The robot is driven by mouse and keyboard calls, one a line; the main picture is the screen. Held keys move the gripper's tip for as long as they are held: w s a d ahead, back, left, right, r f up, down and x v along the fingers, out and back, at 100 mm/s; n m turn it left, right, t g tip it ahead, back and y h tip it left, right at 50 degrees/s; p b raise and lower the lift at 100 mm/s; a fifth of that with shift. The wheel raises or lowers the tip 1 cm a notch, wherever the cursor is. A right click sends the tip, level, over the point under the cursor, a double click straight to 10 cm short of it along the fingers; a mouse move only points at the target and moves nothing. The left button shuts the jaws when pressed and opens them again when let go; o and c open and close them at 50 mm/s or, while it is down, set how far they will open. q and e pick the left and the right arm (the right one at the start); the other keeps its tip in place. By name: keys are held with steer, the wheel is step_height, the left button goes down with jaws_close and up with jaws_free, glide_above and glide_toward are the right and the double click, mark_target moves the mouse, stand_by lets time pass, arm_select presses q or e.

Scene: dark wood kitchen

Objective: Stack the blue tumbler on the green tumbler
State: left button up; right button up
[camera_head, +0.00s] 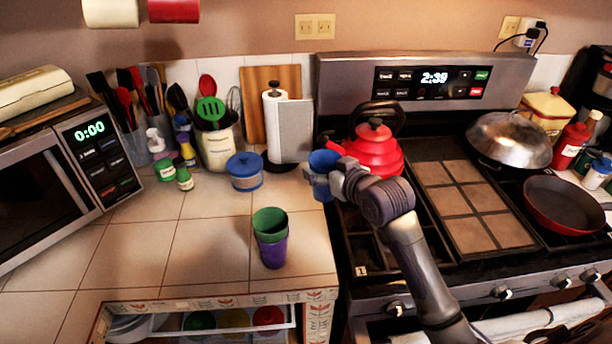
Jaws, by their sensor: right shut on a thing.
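The green tumbler (270,219) stands upright, nested in a purple tumbler (272,252), on the tiled counter left of the stove. My right gripper (321,180) is shut on the blue tumbler (324,161). It holds the tumbler roughly upright near the border of counter and stove, behind and to the right of the green tumbler and apart from it. The gripper hides part of the blue tumbler's side. My left gripper is not in view.
A red kettle (374,152) stands on the stove close behind my right gripper. A blue lidded pot (246,172) and a paper towel holder (287,130) stand at the back of the counter. An open drawer (165,325) is below the front edge. Counter left of the tumblers is clear.

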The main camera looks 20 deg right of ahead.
steer(key=s+a+r+n+g+y+b, duration=0.1)
steer(key=s+a+r+n+g+y, duration=0.15)
steer(key=s+r+n+y, duration=0.3)
steer(key=s+a+r+n+g+y+b, duration=0.2)
steer(key=s+a+r+n+y, duration=0.15)
steer(key=s+r, duration=0.35)
steer(key=p, duration=0.3)
glide_above(269, 209)
steer(key=s, duration=0.4)
step_height(269, 209, down, 8)
steer(key=shift+m, duration=0.3)
steer(key=f, duration=0.4)
steer(key=shift+w+a+f+p, duration=0.1)
steer(key=shift+w+a+p, duration=0.2)
steer(key=shift+a+p, duration=0.05)
steer(key=shift+f+b, duration=0.45)
steer(key=shift+f, duration=0.15)
steer(key=o, duration=1.2)
steer(key=shift+c, duration=0.2)
